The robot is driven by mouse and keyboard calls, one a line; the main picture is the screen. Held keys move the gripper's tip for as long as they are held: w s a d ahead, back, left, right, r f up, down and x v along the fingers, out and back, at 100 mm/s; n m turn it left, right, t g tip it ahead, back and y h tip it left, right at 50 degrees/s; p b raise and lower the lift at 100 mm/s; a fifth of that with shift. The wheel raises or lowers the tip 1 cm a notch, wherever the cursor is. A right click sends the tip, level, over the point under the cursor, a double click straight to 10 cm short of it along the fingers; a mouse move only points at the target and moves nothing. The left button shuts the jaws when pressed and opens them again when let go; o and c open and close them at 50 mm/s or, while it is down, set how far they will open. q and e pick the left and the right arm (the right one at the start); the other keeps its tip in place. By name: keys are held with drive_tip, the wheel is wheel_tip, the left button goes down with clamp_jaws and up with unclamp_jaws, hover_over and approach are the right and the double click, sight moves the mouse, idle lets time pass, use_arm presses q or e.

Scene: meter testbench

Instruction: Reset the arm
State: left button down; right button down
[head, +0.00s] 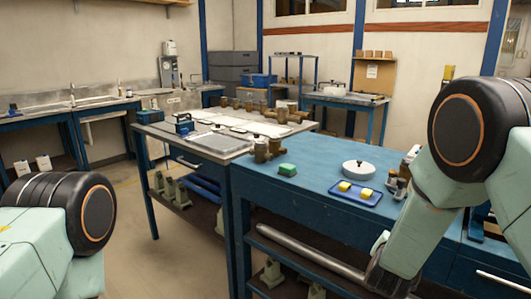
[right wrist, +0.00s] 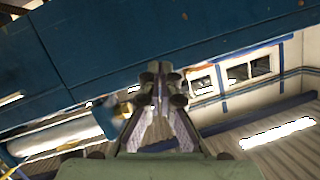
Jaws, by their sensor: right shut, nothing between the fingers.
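My right arm comes in from the right in the head view and bends down in front of the blue workbench (head: 330,162). My right gripper shows in the right wrist view (right wrist: 160,78) with its fingers together and nothing between them. It is beside the front of the bench, below the top, and partly hidden by my arm in the head view. Of my left arm only an upper joint shows at the lower left; the left gripper is out of view.
On the blue bench are a green block (head: 287,169), a round white meter-like object (head: 358,168) and a blue tray (head: 345,195) with yellow pieces. A metal pipe (head: 305,250) lies on the lower shelf. Open floor (head: 190,255) lies left of the bench.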

drive_tip(key=s+a+f+n+g+y, duration=0.3)
drive_tip(key=s+f+n, duration=0.1)
drive_tip(key=s+f, duration=0.55)
drive_tip(key=s+a+f+n+g+y, duration=0.3)
drive_tip(key=s+f+n, duration=0.1)
drive_tip(key=s+f, duration=0.6)
drive_tip(key=s+a+f+n+g, duration=0.1)
drive_tip(key=s+g, duration=0.2)
drive_tip(key=s, duration=0.9)
drive_tip(key=s+a+f+n+g+y, duration=0.1)
drive_tip(key=s+a+f+g, duration=0.1)
drive_tip(key=s, duration=1.1)
drive_tip(key=shift+a+g+y, duration=0.3)
drive_tip(key=shift+g, duration=0.5)
drive_tip(key=shift+w+d+f, duration=0.1)
drive_tip(key=shift+f, duration=0.05)
